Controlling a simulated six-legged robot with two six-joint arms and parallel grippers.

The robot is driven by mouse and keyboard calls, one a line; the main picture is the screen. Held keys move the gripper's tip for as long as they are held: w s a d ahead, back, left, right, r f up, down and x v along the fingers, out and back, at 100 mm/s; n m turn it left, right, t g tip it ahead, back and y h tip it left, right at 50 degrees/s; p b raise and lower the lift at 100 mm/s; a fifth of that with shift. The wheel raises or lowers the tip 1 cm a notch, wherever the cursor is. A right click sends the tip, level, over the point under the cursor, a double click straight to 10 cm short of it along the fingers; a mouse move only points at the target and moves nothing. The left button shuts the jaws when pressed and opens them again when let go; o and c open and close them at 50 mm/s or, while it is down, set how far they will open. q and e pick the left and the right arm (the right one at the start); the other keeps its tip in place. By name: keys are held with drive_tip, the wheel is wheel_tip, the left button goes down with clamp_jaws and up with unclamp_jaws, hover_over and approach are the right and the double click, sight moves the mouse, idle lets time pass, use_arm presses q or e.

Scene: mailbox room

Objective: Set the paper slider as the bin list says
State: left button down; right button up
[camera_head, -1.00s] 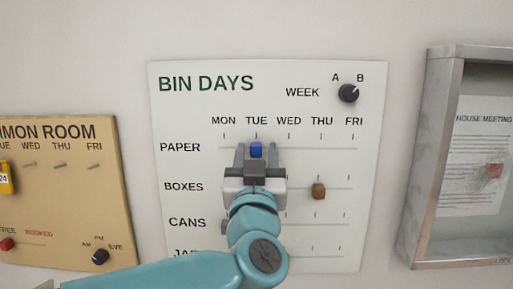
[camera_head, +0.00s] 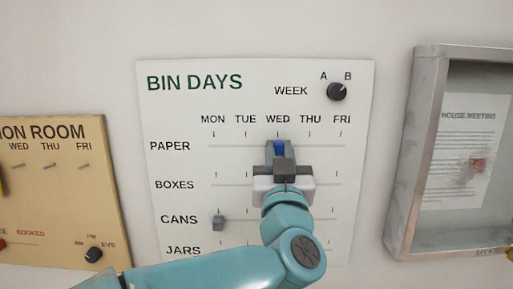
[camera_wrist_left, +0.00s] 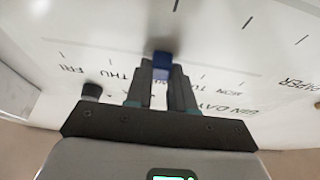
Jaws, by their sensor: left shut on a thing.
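The white BIN DAYS board (camera_head: 185,112) hangs on the wall, with rows PAPER, BOXES, CANS and JARS and columns MON to FRI. My left gripper (camera_head: 279,150) is shut on the blue paper slider (camera_head: 279,148), which is on the PAPER row under WED. In the left wrist view the blue slider (camera_wrist_left: 162,66) sits between the fingertips of my left gripper (camera_wrist_left: 162,72). The grey cans slider (camera_head: 218,222) is near MON. The boxes slider is hidden behind my gripper. The bin list is not readable in view. My right gripper is not in view.
The black WEEK knob (camera_head: 337,91) is at the board's upper right. A tan COMMON ROOM board (camera_head: 60,215) hangs on the left. A metal-framed glass case (camera_head: 412,170) with a HOUSE MEETING sheet (camera_head: 462,145) projects on the right. Bare wall lies between them.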

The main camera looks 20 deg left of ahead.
use_arm(q)
drive_tip(key=shift+a, duration=0.1)
drive_tip(key=c, duration=1)
unclamp_jaws()
drive_tip(key=shift+d, duration=0.2)
drive_tip(key=shift+o, duration=0.2)
drive_tip(key=shift+a, duration=0.1)
drive_tip(key=b+v, duration=0.6)
drive_tip(key=v, duration=1)
drive_tip(key=shift+s, duration=0.2)
